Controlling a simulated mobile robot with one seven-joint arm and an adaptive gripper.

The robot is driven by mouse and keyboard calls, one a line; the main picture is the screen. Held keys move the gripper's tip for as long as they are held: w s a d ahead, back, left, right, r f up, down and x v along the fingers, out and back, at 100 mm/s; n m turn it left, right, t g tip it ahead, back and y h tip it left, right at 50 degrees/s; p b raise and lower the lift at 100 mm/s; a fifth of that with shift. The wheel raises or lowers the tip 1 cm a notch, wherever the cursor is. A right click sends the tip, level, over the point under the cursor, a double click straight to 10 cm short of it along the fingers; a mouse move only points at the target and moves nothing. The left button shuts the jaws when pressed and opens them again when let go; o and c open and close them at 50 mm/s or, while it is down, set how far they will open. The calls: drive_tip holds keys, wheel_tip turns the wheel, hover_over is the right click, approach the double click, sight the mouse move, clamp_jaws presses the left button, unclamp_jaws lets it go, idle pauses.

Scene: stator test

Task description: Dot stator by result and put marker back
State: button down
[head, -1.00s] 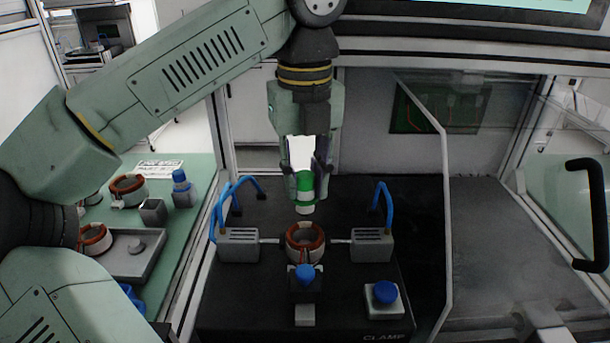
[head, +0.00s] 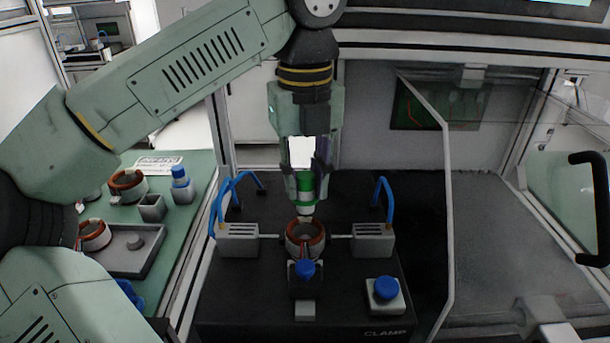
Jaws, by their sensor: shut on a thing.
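My gripper (head: 306,178) points down and is shut on a green marker (head: 305,184) with a pale lower end. The marker is upright, its lower end at the far rim of the stator (head: 305,240) in the picture; I cannot tell if it touches. The stator, a pale ring with copper-brown windings, sits in the black clamp fixture (head: 255,312) between two grey clamp blocks (head: 238,240) (head: 373,240). A blue-capped marker (head: 181,178) stands in a grey holder on the green side table. Beside it is an empty-looking grey holder (head: 151,208).
A blue button (head: 386,288) and a blue knob (head: 305,269) are at the fixture's front. Blue hoses (head: 384,200) rise behind the clamp blocks. Other stators (head: 127,184) and a grey tray (head: 142,262) lie on the left table. A clear door panel (head: 446,220) stands to the right.

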drive_tip(key=shift+f, duration=0.2)
drive_tip(key=shift+r, duration=0.15)
drive_tip(key=shift+r+p, duration=2.35)
drive_tip(key=shift+r, duration=0.6)
drive_tip(key=shift+f, duration=0.15)
